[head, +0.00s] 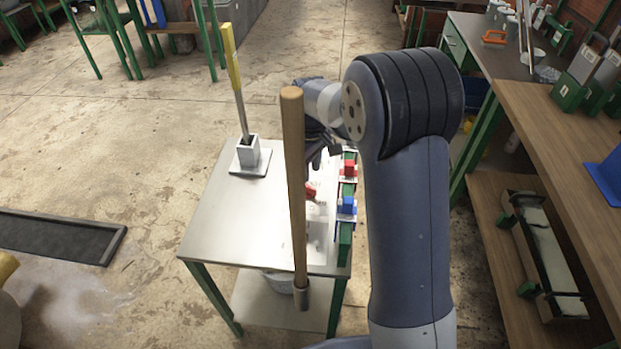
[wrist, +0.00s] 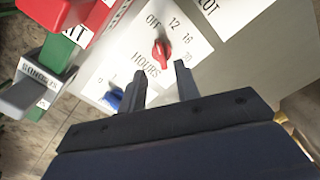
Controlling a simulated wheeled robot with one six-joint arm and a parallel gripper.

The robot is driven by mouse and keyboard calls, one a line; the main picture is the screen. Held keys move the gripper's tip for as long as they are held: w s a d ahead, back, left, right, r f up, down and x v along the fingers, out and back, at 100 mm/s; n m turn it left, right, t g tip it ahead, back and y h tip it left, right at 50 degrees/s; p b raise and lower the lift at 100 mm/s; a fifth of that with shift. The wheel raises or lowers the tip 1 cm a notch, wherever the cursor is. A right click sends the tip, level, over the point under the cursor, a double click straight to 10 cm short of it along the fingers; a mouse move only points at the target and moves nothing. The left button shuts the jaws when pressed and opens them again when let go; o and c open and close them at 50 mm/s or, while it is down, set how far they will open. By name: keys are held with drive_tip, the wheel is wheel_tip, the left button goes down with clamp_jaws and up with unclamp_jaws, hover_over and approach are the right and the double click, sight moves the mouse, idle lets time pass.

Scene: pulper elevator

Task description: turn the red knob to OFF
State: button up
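The red knob (wrist: 162,52) sits on a white dial plate (wrist: 190,32) marked OFF, 12, 16 and HOURS in the wrist view. OFF is printed above and left of the knob; I cannot tell exactly where its pointer aims. In the head view the red knob (head: 311,190) shows partly behind a wooden handle. My gripper (wrist: 162,78) is open and empty, its two fingers just below the knob in the wrist picture, apparently apart from it. In the head view my gripper (head: 318,148) is above the metal table, partly hidden by the handle and my arm.
A blue knob (wrist: 113,98) is near the left finger. Red (head: 349,168) and blue (head: 347,206) blocks stand on the table's right edge. A long wooden handle (head: 293,190) crosses the head view. A yellow-handled tool (head: 233,65) stands at the back-left. The table's left side is clear.

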sight(310, 187)
drive_tip(key=shift+r, duration=2.3)
wheel_tip(310, 187, down, 11)
drive_tip(key=shift+r, duration=0.2)
drive_tip(key=shift+f, duration=0.2)
